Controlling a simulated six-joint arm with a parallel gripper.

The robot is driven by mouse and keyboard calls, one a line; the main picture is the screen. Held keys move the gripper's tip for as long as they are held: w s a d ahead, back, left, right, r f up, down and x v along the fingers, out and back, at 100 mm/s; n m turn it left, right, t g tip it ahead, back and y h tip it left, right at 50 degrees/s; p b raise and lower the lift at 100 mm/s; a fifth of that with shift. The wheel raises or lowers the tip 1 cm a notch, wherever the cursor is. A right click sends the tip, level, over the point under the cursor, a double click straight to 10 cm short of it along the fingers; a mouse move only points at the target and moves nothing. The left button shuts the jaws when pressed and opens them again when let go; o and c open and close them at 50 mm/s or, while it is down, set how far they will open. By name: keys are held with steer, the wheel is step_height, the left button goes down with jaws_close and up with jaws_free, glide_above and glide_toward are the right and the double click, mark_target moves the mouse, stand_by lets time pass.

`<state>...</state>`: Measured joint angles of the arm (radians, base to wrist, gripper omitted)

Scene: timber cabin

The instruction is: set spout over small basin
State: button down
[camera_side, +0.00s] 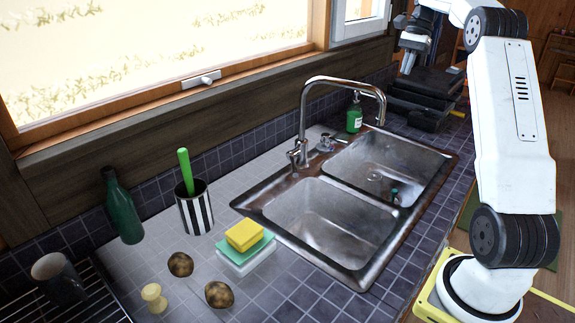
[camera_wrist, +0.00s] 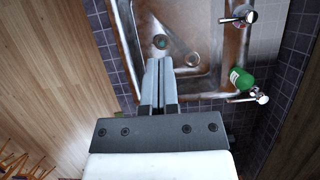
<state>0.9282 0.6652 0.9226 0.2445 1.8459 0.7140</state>
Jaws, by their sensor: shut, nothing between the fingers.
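The chrome faucet stands behind the double sink (camera_side: 250,205). Its curved spout (camera_side: 345,82) points right, and its tip appears above the far basin (camera_side: 385,165). The near basin (camera_side: 330,222) looks empty. I cannot tell for certain which basin is smaller. My gripper (camera_side: 407,66) is shut and empty, raised beyond the spout at the far end of the counter, apart from it. In the wrist view, my gripper's fingers (camera_wrist: 160,68) are together in front of the sink's rusty rim (camera_wrist: 125,40). Chrome fittings (camera_wrist: 240,16) show there, but the spout is not clear.
A green soap bottle (camera_side: 354,113) stands behind the far basin; it also shows in the wrist view (camera_wrist: 241,79). Dark stacked items (camera_side: 425,95) lie beneath my gripper. Sponges (camera_side: 245,236), a striped cup (camera_side: 194,210) and a green bottle (camera_side: 121,206) stand left of the sink.

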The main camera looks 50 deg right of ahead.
steer(key=a+f, duration=0.7)
steer(key=f, duration=0.2)
steer(key=shift+w+a, duration=0.15)
steer(key=shift+a, duration=0.2)
stand_by(0.4)
steer(key=shift+a, duration=0.1)
stand_by(0.4)
steer(key=a+m+t, duration=0.2)
steer(key=a+m, duration=0.4)
steer(key=a, duration=0.9)
steer(key=shift+w+h, duration=0.25)
steer(key=shift+h, duration=0.05)
